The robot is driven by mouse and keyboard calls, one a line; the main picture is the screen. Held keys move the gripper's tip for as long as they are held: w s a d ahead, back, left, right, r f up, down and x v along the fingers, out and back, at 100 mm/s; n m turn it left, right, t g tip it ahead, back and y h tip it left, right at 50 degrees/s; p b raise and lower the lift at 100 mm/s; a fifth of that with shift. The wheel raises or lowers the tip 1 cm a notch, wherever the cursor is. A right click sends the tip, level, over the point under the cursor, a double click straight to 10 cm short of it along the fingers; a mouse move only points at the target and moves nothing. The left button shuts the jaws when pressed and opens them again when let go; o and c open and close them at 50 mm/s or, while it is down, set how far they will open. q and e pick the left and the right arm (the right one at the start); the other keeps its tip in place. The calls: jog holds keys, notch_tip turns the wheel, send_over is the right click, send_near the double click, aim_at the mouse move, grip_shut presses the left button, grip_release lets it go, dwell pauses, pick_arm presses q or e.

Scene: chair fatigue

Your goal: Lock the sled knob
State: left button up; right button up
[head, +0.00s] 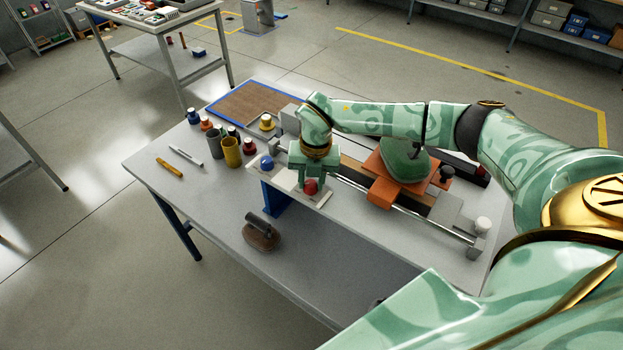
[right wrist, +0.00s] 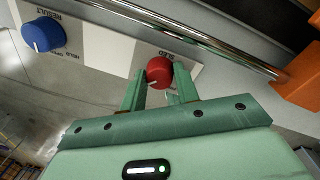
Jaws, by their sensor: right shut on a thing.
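The red sled knob (head: 311,186) sits on a pale panel on the front of the rig, and it also shows in the right wrist view (right wrist: 159,72) with a white pointer line. My right gripper (head: 312,180) is shut on it, with one finger on either side, as the right wrist view (right wrist: 159,88) shows. The orange sled (head: 386,187) is on the rails (head: 400,213) to the right, with a green pad (head: 404,162) on it. The small label by the red knob is only partly readable. My left gripper is not in view.
A blue knob (head: 266,163) stands left of the red one on the same panel. Grey and yellow cups (head: 232,152), a pen (head: 187,156) and a brown-based tool (head: 261,235) are on the grey table (head: 330,262). The table's front left is mostly clear.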

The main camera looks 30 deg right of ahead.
jog(key=shift+w+r, duration=0.2)
jog(key=o, duration=0.9)
jog(key=shift+o, duration=0.4)
jog(key=shift+f, duration=0.1)
jog(key=shift+s, duration=0.1)
notch_tip(320, 180, up, 16)
jog(key=d+b, duration=0.1)
jog(key=shift+s, duration=0.35)
